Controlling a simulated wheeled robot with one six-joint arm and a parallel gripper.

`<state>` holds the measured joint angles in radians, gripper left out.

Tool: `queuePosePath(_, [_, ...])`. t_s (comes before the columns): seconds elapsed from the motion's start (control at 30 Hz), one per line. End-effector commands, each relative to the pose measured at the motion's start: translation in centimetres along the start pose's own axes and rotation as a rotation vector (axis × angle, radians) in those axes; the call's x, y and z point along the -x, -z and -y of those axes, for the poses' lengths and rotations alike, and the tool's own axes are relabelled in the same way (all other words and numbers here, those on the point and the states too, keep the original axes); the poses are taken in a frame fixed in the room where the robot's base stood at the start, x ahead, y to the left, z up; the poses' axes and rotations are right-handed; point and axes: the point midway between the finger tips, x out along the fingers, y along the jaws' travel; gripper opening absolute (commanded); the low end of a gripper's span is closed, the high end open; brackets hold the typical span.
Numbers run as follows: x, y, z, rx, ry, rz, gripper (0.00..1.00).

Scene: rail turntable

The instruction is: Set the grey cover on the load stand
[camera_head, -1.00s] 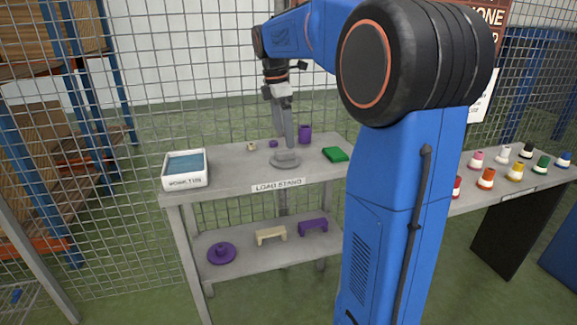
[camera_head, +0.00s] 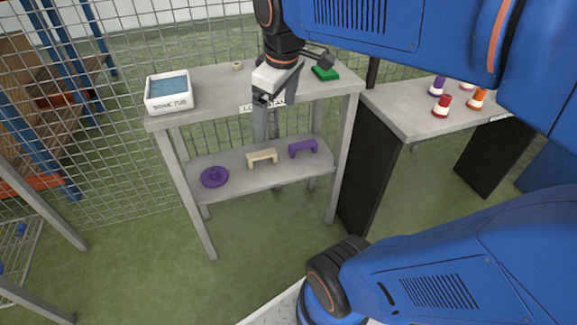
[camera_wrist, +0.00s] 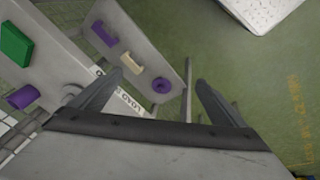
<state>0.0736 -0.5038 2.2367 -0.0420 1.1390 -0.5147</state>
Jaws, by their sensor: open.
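The load stand (camera_head: 216,88) is a grey two-level table with a label on its front edge. My gripper (camera_head: 266,138) is open and empty, pointing down in front of the stand. In the wrist view its two fingers (camera_wrist: 158,84) are spread wide with nothing between them. In the head view my gripper hides that spot.
A white tub (camera_head: 169,103) and a green block (camera_head: 325,73) stand on the top. A purple disc (camera_head: 215,177), cream bridge (camera_head: 262,158) and purple bridge (camera_head: 303,149) lie on the lower shelf. The right table (camera_head: 405,112) holds several coloured pieces. Wire fence stands behind.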

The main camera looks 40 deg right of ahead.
Motion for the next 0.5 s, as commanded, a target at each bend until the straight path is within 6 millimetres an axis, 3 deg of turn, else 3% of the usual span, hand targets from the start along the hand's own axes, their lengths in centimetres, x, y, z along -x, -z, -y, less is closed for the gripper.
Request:
queuePosePath(0.23, [-3.0,-5.6,5.5,-0.275,0.003,-0.098,0.95])
queuePosePath(0.5, [-5.2,-8.6,8.2,-0.446,0.020,-0.155,0.95])
